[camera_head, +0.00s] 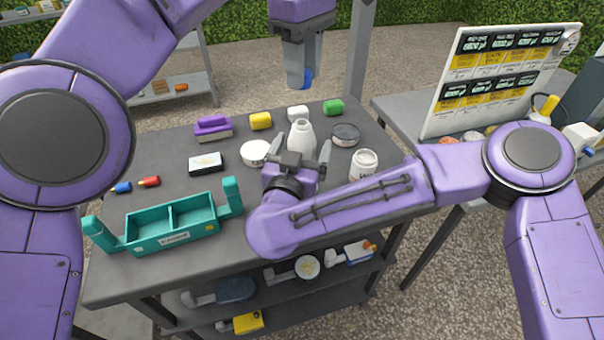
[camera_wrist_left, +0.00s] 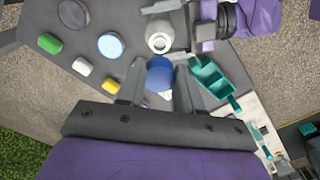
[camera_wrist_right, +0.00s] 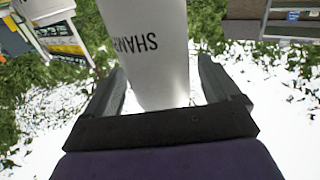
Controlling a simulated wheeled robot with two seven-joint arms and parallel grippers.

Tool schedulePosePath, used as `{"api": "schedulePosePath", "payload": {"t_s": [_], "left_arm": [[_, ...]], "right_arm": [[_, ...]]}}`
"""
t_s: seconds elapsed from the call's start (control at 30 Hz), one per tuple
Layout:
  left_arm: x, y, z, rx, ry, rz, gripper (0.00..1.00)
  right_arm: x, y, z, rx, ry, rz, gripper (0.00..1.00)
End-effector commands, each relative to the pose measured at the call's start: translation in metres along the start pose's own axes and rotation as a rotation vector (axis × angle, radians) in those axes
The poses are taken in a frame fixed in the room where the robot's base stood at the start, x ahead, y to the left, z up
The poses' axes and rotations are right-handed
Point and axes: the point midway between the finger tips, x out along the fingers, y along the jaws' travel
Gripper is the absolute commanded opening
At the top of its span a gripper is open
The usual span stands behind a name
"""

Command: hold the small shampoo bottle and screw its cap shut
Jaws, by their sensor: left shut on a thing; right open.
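The white shampoo bottle (camera_head: 301,142) stands upright and uncapped on the grey table; its open neck shows in the left wrist view (camera_wrist_left: 160,42). My right gripper (camera_head: 300,158) is open with its fingers on either side of the bottle. In the right wrist view the bottle (camera_wrist_right: 150,50) shows part of its lettering between the fingers (camera_wrist_right: 160,85). My left gripper (camera_head: 303,84) is shut on the blue cap (camera_head: 307,80), well above the bottle. The cap also shows between the left fingers in the left wrist view (camera_wrist_left: 159,73).
A white jar (camera_head: 364,164), a dark round tin (camera_head: 345,133) and a white round tin (camera_head: 256,152) stand close around the bottle. A teal caddy (camera_head: 163,224) is at the front left. Colored blocks lie along the back. The left table area is partly clear.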

Motion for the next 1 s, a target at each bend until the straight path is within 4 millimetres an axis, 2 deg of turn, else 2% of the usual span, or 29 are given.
{"api": "schedulePosePath", "payload": {"t_s": [0.2,0.47,0.5,0.57,0.7,0.73,0.83,1.0], "left_arm": [[0.000,0.000,0.000,0.000,0.000,0.000,0.07],[0.000,0.000,0.000,0.000,0.000,0.000,0.07],[0.000,0.000,0.000,0.000,0.000,0.000,0.07],[0.000,0.000,0.000,0.000,0.000,0.000,0.07],[0.000,0.000,0.000,0.000,0.000,0.000,0.07],[0.000,0.000,0.000,0.000,0.000,0.000,0.07],[0.005,0.000,-0.001,0.001,-0.001,-0.003,0.07],[0.031,-0.001,0.001,0.003,-0.002,-0.003,0.07]], "right_arm": [[0.017,0.000,0.000,0.000,0.000,0.000,0.90],[0.018,0.000,-0.001,0.000,0.001,-0.001,0.90],[0.018,0.000,-0.001,0.000,0.001,-0.001,0.83],[0.018,0.000,-0.001,0.000,0.001,-0.001,0.64],[0.018,0.000,-0.001,0.000,0.001,-0.001,0.18],[0.018,0.000,-0.001,0.000,0.000,-0.001,0.10],[0.018,0.000,0.000,0.000,0.000,-0.001,0.09],[0.018,0.000,0.000,0.000,0.000,-0.001,0.09]]}}
